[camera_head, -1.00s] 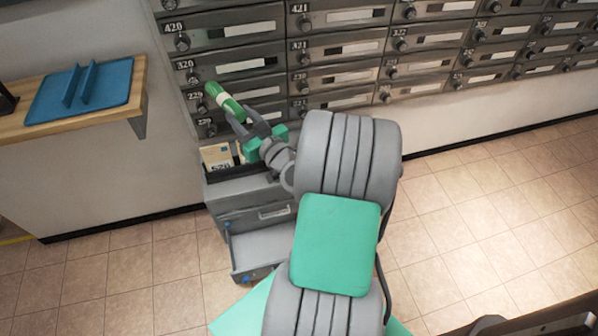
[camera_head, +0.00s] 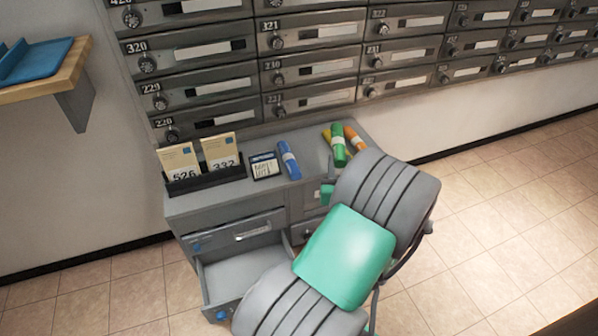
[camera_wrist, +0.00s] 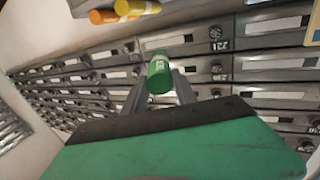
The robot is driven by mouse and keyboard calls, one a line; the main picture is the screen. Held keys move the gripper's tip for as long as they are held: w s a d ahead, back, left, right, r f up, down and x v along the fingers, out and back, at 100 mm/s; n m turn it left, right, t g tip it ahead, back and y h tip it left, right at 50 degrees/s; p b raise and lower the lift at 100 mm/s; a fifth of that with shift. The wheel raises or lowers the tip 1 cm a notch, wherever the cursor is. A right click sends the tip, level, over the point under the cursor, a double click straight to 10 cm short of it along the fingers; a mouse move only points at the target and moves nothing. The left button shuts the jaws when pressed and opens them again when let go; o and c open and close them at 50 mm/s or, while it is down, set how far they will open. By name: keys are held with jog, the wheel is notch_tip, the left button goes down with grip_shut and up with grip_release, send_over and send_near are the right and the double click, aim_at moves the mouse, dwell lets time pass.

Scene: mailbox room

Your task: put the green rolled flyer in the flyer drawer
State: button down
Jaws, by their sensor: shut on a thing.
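The green rolled flyer (camera_head: 338,146) has a pale band and is held above the right part of the grey cabinet top. It also shows in the wrist view (camera_wrist: 159,74). My gripper (camera_wrist: 159,86) is shut on it, with a finger on either side; in the head view the gripper is mostly hidden behind my arm. The grey cabinet (camera_head: 183,205) has a lower left drawer (camera_head: 212,287) pulled open, which looks empty where visible. A shut drawer (camera_head: 250,232) sits above it. Drawers on the right are partly hidden by my arm. No flyer label is readable.
Orange and yellow rolls (camera_head: 354,139) lie near the green flyer. A blue roll (camera_head: 288,160), a small card box (camera_head: 264,166) and a black holder (camera_head: 207,181) with numbered envelopes stand on the cabinet. Mailboxes (camera_head: 310,64) line the wall behind. A wooden shelf (camera_head: 60,75) juts out left.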

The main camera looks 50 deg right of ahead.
jog(key=w+d+f, duration=0.2)
jog(key=w+f, duration=0.1)
jog(key=w, duration=0.3)
send_over(318, 172)
notch_tip(318, 172, down, 6)
jog(key=shift+s+r+b, duration=0.1)
jog(key=shift+s+b, duration=0.05)
jog(key=shift+b, duration=0.25)
jog(key=shift+f+b, duration=1.3)
jog(key=shift+f, duration=0.55)
jog(key=c, duration=1)
grip_release()
jog(key=shift+r, duration=0.1)
